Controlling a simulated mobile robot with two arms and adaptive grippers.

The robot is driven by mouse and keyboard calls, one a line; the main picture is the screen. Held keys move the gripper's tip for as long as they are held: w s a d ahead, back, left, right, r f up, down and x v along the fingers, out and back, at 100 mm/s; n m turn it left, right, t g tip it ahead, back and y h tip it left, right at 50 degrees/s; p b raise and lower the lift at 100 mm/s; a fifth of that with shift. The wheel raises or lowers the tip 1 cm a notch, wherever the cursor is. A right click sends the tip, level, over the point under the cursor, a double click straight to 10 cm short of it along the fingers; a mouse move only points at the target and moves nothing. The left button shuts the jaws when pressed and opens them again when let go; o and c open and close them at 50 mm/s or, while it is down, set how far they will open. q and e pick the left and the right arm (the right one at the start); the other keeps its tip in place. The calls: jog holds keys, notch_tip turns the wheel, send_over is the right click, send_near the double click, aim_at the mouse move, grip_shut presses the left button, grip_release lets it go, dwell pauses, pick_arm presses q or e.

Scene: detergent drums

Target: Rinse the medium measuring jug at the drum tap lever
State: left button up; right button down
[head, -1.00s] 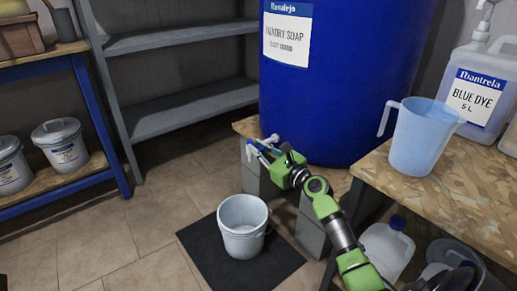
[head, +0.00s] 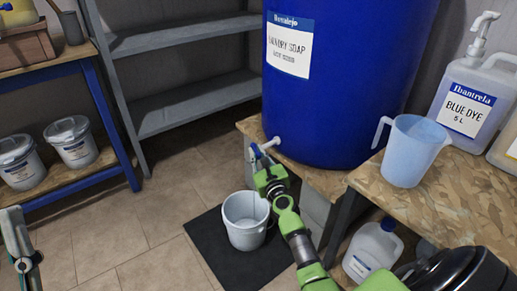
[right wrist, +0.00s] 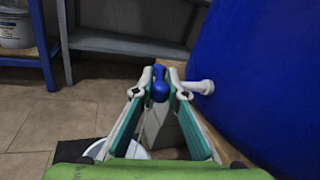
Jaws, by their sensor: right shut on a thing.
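A translucent blue measuring jug (head: 412,150) stands upright on the wooden bench at the right, its handle to the left. The blue drum (head: 335,75) has a white tap (head: 271,143) low on its front; the tap also shows in the right wrist view (right wrist: 201,87). My right gripper (head: 258,158) is shut on the blue tap lever (right wrist: 160,86), with a fingertip on each side of it. Part of my left gripper (head: 22,250) shows at the left edge; its fingertips are not clear. I cannot tell whether liquid runs from the tap.
A white bucket (head: 246,222) stands on a dark mat (head: 207,236) below the tap. A blue dye jug (head: 468,100) is behind the measuring jug on the bench (head: 455,205). A white jug (head: 371,252) is under the bench. Lidded tubs (head: 74,143) sit on the left shelf.

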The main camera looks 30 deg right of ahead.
pick_arm(q)
jog(key=w+f+g+y+p, duration=0.1)
jog(key=w+f+g, duration=0.2)
jog(key=w+f, duration=0.1)
jog(key=shift+w+d+f, duration=0.25)
jog(key=shift+w+d, duration=0.1)
jog(key=shift+w, duration=0.05)
pick_arm(e)
jog(key=shift+w+a+m+g+h, duration=0.1)
jog(key=shift+a+m+g+h, duration=0.1)
jog(key=shift+m+h, duration=0.3)
jog(key=shift+a+m+g+h, duration=0.1)
jog(key=shift+m+g+h, duration=0.1)
jog(key=shift+h, duration=0.5)
jog(key=c, duration=2.2)
grip_release()
jog(key=shift+o, duration=0.2)
